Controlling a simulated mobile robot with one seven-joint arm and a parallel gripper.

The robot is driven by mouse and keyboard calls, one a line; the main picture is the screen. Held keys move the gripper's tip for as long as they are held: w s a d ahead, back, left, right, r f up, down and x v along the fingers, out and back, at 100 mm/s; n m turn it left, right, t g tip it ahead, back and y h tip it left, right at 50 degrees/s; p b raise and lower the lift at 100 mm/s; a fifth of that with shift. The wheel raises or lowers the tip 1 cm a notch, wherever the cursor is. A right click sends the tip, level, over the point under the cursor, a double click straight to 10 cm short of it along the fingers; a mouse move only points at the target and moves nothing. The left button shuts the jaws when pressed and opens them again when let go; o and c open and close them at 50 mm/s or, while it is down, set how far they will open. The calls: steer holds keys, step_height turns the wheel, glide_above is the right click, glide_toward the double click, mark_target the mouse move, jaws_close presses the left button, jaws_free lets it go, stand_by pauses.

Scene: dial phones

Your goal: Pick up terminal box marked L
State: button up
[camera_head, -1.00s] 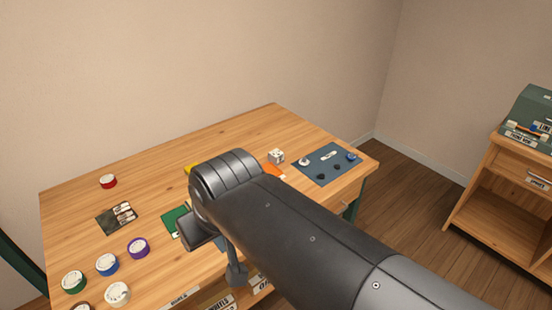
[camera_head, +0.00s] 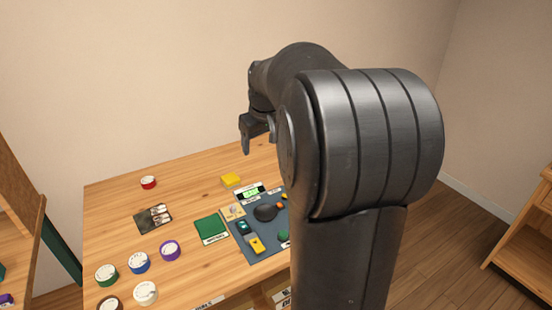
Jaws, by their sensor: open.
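My gripper (camera_head: 259,141) is open and hangs in the air above the back of the workbench (camera_head: 115,210), with nothing seen between its fingers. No box with a readable L shows now. My own arm covers the right part of the bench, where a small white box stood in the earlier view. A small beige piece (camera_head: 235,211) lies at the left edge of the blue-grey mat (camera_head: 262,235), but its marking is too small to read.
The mat holds a green-screened meter (camera_head: 250,192), a dark rounded tool (camera_head: 267,212) and a yellow tool (camera_head: 256,244).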

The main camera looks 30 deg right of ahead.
steer(key=w+d+f, duration=0.4)
steer(key=d, duration=0.2)
steer(key=w+d+f, duration=0.3)
steer(key=d, duration=0.4)
steer(key=shift+g+y, duration=0.3)
steer(key=shift+y, duration=0.2)
steer(key=w+d+f, duration=0.1)
steer(key=d+f, duration=0.4)
steer(key=f, duration=0.1)
steer(key=w+d+f, duration=0.1)
steer(key=d+f, duration=0.4)
steer(key=w+d+f, duration=0.1)
steer(key=d+f, duration=0.4)
steer(key=f, duration=0.1)
steer(key=shift+w+d+f, duration=0.35)
steer(key=x, duration=0.5)
steer(key=shift+s+d+f, duration=0.15)
steer(key=shift+s+d, duration=0.05)
steer(key=shift+s, duration=0.05)
steer(key=shift+c, duration=0.2)
steer(key=c, duration=1.1)
